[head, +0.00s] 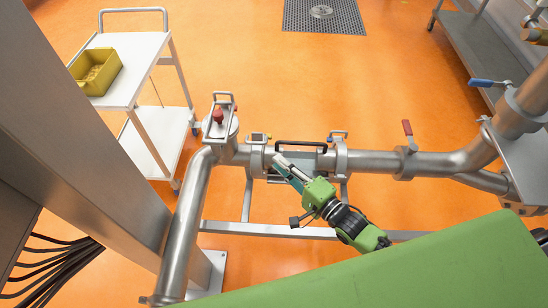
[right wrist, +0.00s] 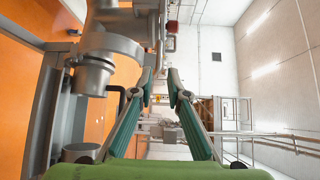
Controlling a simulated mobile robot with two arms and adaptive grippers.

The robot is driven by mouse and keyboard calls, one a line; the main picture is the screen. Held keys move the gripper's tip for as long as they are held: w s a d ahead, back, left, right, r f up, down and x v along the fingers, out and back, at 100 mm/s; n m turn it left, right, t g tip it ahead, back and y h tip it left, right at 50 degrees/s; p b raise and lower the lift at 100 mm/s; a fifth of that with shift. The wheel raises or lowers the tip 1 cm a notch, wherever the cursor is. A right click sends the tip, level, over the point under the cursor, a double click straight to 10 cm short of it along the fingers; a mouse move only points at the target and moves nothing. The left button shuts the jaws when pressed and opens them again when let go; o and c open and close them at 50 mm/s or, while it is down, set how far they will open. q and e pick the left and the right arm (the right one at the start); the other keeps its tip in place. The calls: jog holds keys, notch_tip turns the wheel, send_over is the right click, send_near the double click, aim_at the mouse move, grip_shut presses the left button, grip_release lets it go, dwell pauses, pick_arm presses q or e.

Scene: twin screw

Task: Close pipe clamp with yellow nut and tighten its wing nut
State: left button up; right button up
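A steel pipe clamp (head: 257,157) sits around the horizontal pipe left of the black handle, with a small yellow part (head: 268,137) at its top. A second clamp (head: 341,157) with a small blue part stands right of the handle. Whether either clamp is fully closed is too small to tell. My right gripper (head: 281,164) is over the pipe section between the clamps, nearer the yellow one. In the right wrist view its teal fingers (right wrist: 160,78) are apart with nothing gripped between them; pipework fills the left side. My left gripper is not in view.
A black handle (head: 302,144) tops the middle pipe section. A red-handled valve (head: 408,134) and a blue-handled valve (head: 488,83) are to the right. A red knob (head: 218,116) is at the left bend. A white cart (head: 140,57) carries a yellow bin (head: 96,72). Orange floor behind is clear.

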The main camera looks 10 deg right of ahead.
jog(key=shift+s, duration=0.1)
jog(key=shift+d, duration=0.1)
grip_shut()
notch_tip(320, 180, up, 4)
jog(key=w+d+n+y+b, duration=0.15)
jog(key=n+y+b, duration=0.45)
jog(key=n, duration=1.1)
jog(key=n+g+y+b, duration=0.1)
jog(key=n+g+b, duration=0.65)
jog(key=n, duration=1.75)
send_over(257, 160)
jog(key=d+b, duration=0.2)
jog(key=shift+t, duration=0.65)
jog(key=shift+s+f, duration=0.2)
jog(key=shift+f, duration=0.95)
jog(key=shift+s+f, duration=0.2)
jog(key=shift+f, duration=0.95)
